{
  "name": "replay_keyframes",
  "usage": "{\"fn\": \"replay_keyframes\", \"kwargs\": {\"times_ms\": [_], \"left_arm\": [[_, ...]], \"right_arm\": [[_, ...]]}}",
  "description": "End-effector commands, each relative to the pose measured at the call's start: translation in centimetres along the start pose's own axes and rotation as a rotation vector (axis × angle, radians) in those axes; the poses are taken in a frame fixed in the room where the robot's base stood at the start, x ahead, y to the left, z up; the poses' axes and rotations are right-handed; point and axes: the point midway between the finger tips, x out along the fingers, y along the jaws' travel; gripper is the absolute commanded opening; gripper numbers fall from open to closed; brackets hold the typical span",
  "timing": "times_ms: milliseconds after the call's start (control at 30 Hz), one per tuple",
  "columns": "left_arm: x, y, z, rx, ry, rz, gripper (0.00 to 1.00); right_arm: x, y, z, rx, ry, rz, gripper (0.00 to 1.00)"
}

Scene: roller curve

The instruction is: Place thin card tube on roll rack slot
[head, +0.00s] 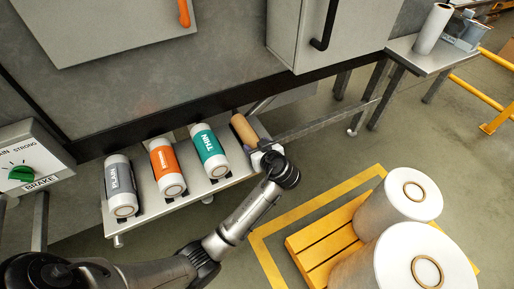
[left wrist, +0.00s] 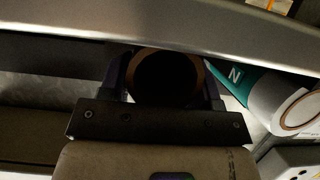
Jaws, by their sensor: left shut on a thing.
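A brown card tube (head: 243,129) is at the right end of the roll rack (head: 150,213), beside the teal roll. My left gripper (head: 262,152) is shut on its near end. In the left wrist view the fingers (left wrist: 166,90) lie on both sides of the round, dark tube end (left wrist: 168,75). I cannot tell whether the tube rests on the rack or is held just above it. The rack holds a grey roll (head: 119,183), an orange roll (head: 165,166) and a teal roll marked THIN (head: 207,149). My right gripper is out of view.
Large white rolls (head: 385,212) stand on a yellow pallet (head: 322,245) at the lower right. A side table (head: 432,58) with a white roll (head: 433,28) is at the upper right.

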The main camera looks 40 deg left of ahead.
Motion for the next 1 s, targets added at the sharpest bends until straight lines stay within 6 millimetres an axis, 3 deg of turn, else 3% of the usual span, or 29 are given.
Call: {"fn": "replay_keyframes", "kwargs": {"times_ms": [300, 333, 567, 833, 1000], "left_arm": [[0.1, 0.0, 0.3, -0.001, 0.0, 0.0, 0.29], [0.1, 0.0, 0.2, -0.001, 0.0, 0.0, 0.6], [0.1, 0.0, 0.3, 0.001, -0.001, 0.0, 0.82], [-0.1, 0.0, -0.2, 0.001, -0.002, 0.0, 0.83], [-2.5, 0.1, -0.2, 0.0, -0.004, 0.002, 0.83]], "right_arm": [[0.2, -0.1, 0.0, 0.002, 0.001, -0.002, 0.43], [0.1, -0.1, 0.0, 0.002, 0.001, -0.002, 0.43], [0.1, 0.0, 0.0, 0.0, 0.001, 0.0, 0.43], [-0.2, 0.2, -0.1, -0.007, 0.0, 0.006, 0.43], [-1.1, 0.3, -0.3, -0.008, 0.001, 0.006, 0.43]]}}
